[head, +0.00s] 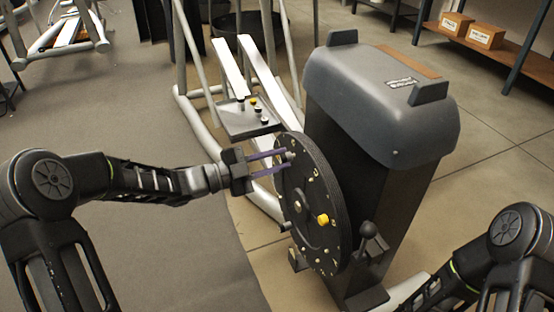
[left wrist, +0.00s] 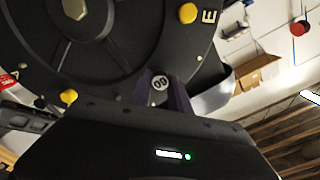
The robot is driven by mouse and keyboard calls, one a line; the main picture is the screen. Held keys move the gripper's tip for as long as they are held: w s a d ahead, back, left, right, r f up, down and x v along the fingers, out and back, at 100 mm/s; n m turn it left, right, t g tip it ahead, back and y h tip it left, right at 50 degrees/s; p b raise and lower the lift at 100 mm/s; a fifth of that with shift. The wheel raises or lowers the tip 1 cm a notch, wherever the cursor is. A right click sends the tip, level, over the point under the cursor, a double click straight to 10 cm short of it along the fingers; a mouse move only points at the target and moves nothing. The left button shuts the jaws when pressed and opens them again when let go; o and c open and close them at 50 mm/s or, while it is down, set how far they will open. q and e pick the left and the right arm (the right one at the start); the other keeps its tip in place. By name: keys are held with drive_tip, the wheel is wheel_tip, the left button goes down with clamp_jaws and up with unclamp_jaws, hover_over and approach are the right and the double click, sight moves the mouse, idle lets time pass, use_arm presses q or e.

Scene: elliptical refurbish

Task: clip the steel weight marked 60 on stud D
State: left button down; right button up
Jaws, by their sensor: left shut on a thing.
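My left gripper (head: 284,162) has its purple fingers at the upper left of the black disc (head: 306,238) in the head view. It is shut on a small steel weight (head: 291,155), whose face reads 60 in the left wrist view (left wrist: 160,83). The weight is at the disc's face near its rim. I cannot tell whether it touches a stud. A yellow piece (head: 322,219) sits on the disc. The left wrist view shows a yellow piece (left wrist: 188,13) beside the letter E and another one (left wrist: 67,96). Stud D's letter is not readable. My right gripper is out of view.
A small grey tray (head: 236,124) with several small weights stands behind the disc. The grey-topped machine housing (head: 380,95) rises right of the disc. A ball-ended lever (head: 368,230) juts out at lower right. Open floor lies at left.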

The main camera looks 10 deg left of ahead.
use_arm(q)
drive_tip(key=shift+w+d, duration=0.3)
drive_tip(key=shift+d, duration=0.15)
idle(0.6)
drive_tip(key=c, duration=1.1)
unclamp_jaws()
drive_tip(key=shift+c, duration=0.2)
drive_tip(key=shift+s+a, duration=0.25)
drive_tip(key=shift+a, duration=0.15)
drive_tip(key=p+v, duration=0.2)
drive_tip(key=v, duration=0.5)
